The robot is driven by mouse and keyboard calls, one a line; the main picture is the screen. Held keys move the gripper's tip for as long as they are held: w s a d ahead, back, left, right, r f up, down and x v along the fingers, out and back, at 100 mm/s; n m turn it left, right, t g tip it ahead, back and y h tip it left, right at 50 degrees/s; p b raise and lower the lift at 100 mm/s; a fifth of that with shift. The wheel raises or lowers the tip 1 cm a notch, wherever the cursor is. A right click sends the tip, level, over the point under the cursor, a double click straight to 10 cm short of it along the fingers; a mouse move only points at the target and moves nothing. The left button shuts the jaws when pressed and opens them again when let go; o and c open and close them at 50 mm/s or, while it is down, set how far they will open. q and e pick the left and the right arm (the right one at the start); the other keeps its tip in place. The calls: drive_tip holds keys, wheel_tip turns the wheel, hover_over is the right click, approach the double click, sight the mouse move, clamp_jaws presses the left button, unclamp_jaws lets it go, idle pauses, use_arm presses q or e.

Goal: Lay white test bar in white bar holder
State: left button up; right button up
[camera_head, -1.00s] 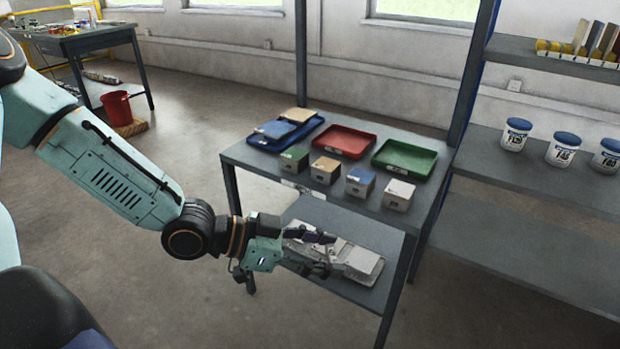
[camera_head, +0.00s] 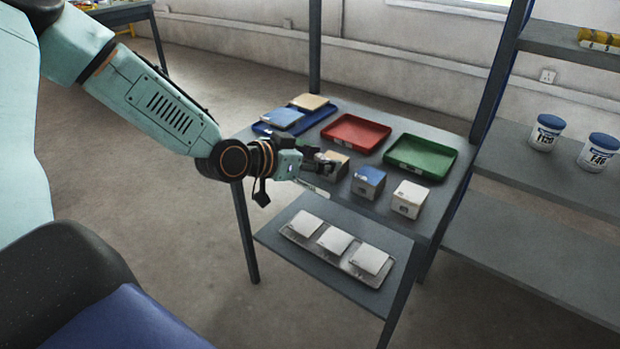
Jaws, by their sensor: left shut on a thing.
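My left gripper (camera_head: 328,165) is over the upper shelf of the grey rack, in front of the tan block. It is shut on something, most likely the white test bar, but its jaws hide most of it. A pale strip shows just below the gripper; I cannot tell if this is the bar or a label on the shelf's front edge. The white bar holder (camera_head: 410,198) is the white block at the right end of the front row, upright and apart from the gripper. My right gripper is not in view.
A blue block (camera_head: 368,181) stands between the gripper and the white holder. A red tray (camera_head: 356,131), a green tray (camera_head: 421,156) and a blue tray (camera_head: 262,128) lie behind. White tiles (camera_head: 334,241) sit on the lower shelf. White tubs (camera_head: 546,132) stand on the right shelving.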

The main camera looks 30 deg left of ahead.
use_arm(q)
drive_tip(key=w+a+r+n+y, duration=0.2)
drive_tip(key=w+a+n+y, duration=0.1)
drive_tip(key=a, duration=0.2)
drive_tip(key=t+b, duration=0.1)
drive_tip(key=b, duration=0.3)
hover_over(305, 174)
drive_tip(key=s+d, duration=0.2)
wheel_tip(305, 174, down, 7)
drive_tip(key=f+b, duration=0.1)
drive_tip(key=f, duration=0.1)
drive_tip(key=shift+s+a+f+b, duration=0.15)
drive_tip(key=shift+s+f+b, duration=0.15)
drive_tip(key=shift+f+b, duration=0.1)
drive_tip(key=shift+w+f, duration=0.1)
drive_tip(key=shift+f, duration=0.1)
drive_tip(key=o, duration=0.8)
drive_tip(key=shift+f, duration=0.15)
drive_tip(key=shift+o, duration=0.9)
